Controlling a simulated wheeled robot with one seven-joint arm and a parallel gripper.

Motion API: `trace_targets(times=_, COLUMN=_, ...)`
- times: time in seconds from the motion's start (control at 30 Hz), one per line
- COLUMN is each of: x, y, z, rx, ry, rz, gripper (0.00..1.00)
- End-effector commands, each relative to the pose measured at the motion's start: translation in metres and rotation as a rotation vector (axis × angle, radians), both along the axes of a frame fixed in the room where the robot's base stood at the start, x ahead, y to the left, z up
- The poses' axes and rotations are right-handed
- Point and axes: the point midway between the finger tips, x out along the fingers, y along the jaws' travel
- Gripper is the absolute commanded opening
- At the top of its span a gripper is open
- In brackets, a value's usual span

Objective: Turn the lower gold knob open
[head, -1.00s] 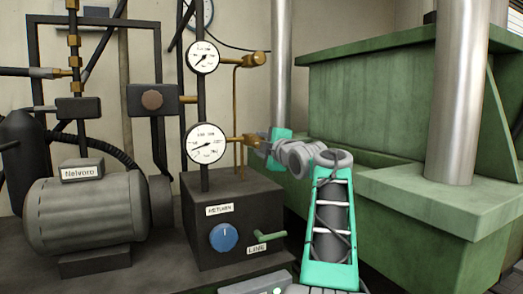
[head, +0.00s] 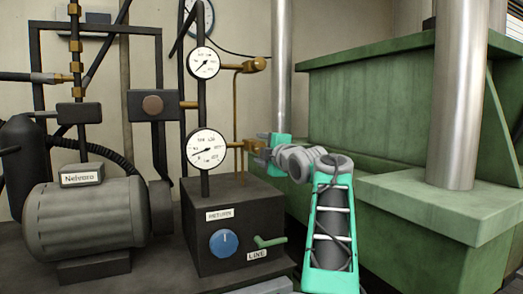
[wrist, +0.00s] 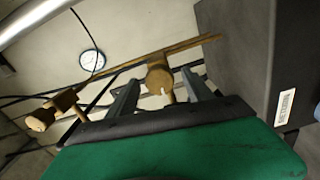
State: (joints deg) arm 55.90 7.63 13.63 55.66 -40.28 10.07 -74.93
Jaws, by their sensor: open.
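The lower gold knob (head: 254,147) sits at the end of a short gold fitting to the right of the lower white gauge (head: 206,149). In the head view my gripper (head: 263,151) is at this knob and partly covers it. In the wrist view the knob (wrist: 160,77) shows between the two dark fingers of my gripper (wrist: 158,92). The fingers are apart, one on each side of it. I cannot tell whether either finger touches it.
An upper gold knob (head: 259,64) is above, beside the upper gauge (head: 204,63). A dark box (head: 233,230) with a blue dial (head: 224,243) and a green lever (head: 269,241) stands below. A large green machine (head: 375,120) stands close on the right.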

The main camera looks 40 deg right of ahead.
Motion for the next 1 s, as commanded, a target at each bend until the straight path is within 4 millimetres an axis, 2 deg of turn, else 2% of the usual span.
trace_targets(times=0.13, x=-0.001, y=0.0, z=0.0, rx=0.0, ry=0.0, rz=0.0, gripper=0.6)
trace_targets(times=0.23, x=-0.01, y=0.003, z=0.0, rx=-0.001, ry=-0.001, rz=-0.001, gripper=0.6)
trace_targets(times=0.5, x=-0.061, y=0.017, z=0.0, rx=-0.001, ry=0.0, rz=-0.003, gripper=0.6)
trace_targets(times=0.6, x=-0.072, y=0.021, z=0.0, rx=-0.001, ry=0.001, rz=-0.002, gripper=0.6)
trace_targets(times=1.0, x=-0.075, y=0.023, z=0.0, rx=0.001, ry=0.001, rz=0.001, gripper=0.6)
